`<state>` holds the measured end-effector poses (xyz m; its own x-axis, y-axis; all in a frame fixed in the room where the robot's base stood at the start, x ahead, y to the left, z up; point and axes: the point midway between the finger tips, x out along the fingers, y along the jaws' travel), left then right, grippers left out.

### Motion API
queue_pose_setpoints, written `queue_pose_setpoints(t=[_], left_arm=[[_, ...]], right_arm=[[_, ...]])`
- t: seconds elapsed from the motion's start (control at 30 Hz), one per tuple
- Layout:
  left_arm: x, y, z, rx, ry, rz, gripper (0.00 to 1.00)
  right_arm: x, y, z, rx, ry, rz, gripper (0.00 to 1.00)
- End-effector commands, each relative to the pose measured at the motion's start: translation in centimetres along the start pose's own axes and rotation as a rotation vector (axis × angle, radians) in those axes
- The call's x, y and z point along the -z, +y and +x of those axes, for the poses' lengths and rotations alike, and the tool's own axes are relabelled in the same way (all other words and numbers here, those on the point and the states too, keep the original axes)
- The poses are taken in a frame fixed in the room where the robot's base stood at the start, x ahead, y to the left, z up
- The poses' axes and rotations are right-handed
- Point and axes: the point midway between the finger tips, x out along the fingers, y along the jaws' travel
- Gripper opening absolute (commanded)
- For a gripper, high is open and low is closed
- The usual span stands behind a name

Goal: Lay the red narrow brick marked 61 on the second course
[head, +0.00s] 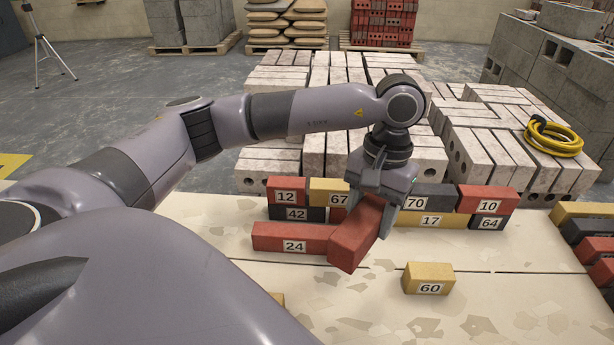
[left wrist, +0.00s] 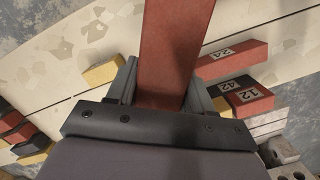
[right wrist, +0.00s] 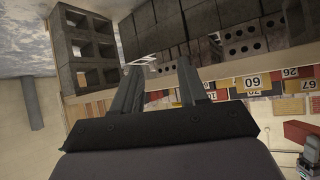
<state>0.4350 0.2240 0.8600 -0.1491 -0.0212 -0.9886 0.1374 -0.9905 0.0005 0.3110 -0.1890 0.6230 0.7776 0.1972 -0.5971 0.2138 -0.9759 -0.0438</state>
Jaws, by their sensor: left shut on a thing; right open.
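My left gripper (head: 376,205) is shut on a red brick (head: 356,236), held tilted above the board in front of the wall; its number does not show. The brick also fills the middle of the left wrist view (left wrist: 172,50). The wall's upper course shows red 12 (head: 286,190), yellow 67 (head: 328,190), black 70 (head: 430,196) and red 10 (head: 487,199). Its lower course shows black 42 (head: 296,214), a partly hidden red brick, yellow 17 (head: 432,219) and black 64 (head: 490,221). My arm hides the stretch between 67 and 70. My right gripper (right wrist: 158,78) is open and empty.
Red brick 24 (head: 292,238) lies in front of the wall, close to the held brick. Yellow brick 60 (head: 428,278) stands alone on the board. More bricks (head: 592,250) sit at the right edge. Pale blocks (head: 270,165) and a yellow hose (head: 553,137) are behind.

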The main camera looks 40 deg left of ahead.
Motion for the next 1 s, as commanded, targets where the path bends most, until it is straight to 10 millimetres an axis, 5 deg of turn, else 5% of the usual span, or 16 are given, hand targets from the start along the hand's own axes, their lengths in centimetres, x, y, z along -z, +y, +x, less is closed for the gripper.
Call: queue_pose_setpoints(t=[0.5, 1.0], left_arm=[[6.0, -8.1, -7.9, -0.155, 0.003, -0.983, 0.00], [8.3, -16.9, -13.7, -0.289, 0.002, -1.854, 0.00]], right_arm=[[0.9, 0.1, -1.1, -0.009, -0.002, -0.004, 0.43], [1.8, 0.5, -2.0, -0.018, 0.000, -0.012, 0.43]])
